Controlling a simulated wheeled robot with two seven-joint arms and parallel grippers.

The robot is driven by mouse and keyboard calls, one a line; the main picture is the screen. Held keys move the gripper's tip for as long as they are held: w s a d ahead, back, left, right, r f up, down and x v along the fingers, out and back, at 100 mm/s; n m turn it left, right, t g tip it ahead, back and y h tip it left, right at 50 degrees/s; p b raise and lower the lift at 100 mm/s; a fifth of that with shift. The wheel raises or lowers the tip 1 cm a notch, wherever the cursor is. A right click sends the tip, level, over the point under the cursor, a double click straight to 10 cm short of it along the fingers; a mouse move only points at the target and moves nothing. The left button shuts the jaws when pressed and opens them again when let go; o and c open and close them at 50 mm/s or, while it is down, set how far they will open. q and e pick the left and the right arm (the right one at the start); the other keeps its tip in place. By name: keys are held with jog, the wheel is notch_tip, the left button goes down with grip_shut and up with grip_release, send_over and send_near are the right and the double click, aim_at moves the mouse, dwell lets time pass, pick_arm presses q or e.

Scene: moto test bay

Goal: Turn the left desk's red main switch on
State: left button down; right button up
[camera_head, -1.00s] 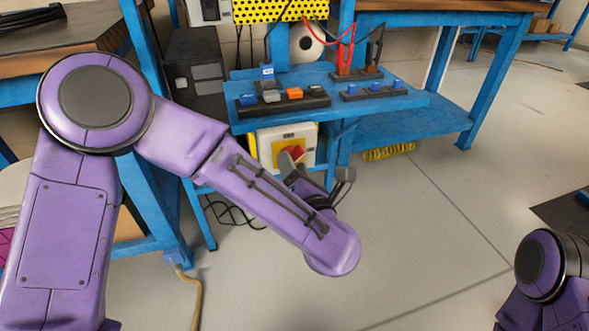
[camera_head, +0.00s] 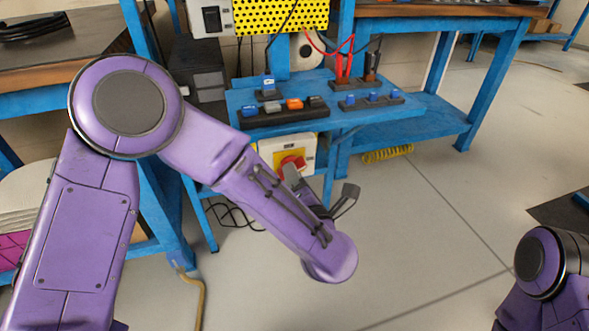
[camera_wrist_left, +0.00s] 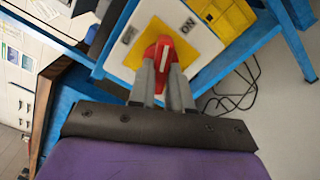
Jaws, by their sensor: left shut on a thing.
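The red main switch (camera_head: 291,162) is a red rotary handle on a yellow plate, on a white box (camera_head: 306,146) below the left desk's blue shelf. In the left wrist view the red handle (camera_wrist_left: 165,50) shows a white line, with an ON label (camera_wrist_left: 188,24) up to its right and a fainter label to its left. My left gripper (camera_wrist_left: 163,66) is shut on the handle, one grey finger on each side. In the head view the left gripper (camera_head: 290,172) partly covers the switch. My right arm shows at the lower right, but its gripper is out of view.
Above the switch, the blue shelf (camera_head: 232,103) holds blocks with blue, orange and grey pieces and red and black leads. A black cable (camera_head: 232,213) hangs below the box. A blue desk leg (camera_head: 168,215) stands left.

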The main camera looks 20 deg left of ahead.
pick_arm(q)
jog(key=shift+r+m+p, duration=0.1)
jog(key=shift+m+p, duration=2.35)
jog(key=shift+m, duration=0.35)
pick_arm(e)
jog(key=shift+r, duration=2.85)
pick_arm(q)
jog(key=c, duration=1.1)
grip_release()
jog(key=shift+o, duration=0.2)
